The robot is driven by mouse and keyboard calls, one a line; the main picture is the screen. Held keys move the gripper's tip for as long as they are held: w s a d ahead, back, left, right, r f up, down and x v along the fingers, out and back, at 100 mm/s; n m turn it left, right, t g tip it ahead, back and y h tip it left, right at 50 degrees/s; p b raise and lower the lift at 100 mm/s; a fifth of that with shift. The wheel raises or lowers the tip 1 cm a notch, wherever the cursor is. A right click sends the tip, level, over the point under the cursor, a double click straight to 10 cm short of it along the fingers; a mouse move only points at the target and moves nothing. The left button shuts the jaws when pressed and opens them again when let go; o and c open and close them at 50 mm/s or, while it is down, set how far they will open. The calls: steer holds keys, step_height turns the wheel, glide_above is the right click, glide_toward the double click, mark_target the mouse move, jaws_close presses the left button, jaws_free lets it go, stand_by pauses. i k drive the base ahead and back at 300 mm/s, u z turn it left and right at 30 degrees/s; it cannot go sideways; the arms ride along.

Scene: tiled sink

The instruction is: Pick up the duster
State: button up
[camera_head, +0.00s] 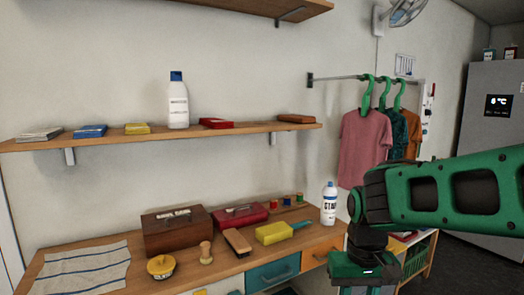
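I cannot tell for sure which thing is the duster. A yellow block-like thing (273,234) with a thin part reaching right lies on the wooden counter, near its front right. A folded yellow piece (137,128) lies on the wall shelf. A wooden brush-like block (237,242) lies left of the yellow thing on the counter. My gripper (366,274) is green and black, at the bottom right, to the right of the counter things and apart from them. Its fingertips are not clearly shown, so its opening cannot be told.
The counter (215,274) also bears a brown box (177,232), a red box (240,216), a yellow tin (161,267), a striped cloth (85,270) and a white bottle (329,204). The shelf (100,141) overhangs behind. Shirts (366,140) hang at the right.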

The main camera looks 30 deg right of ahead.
mark_target(267, 235)
steer(key=k, duration=0.55)
steer(key=z, duration=0.55)
steer(key=i, duration=1.5)
steer(key=z, duration=0.05)
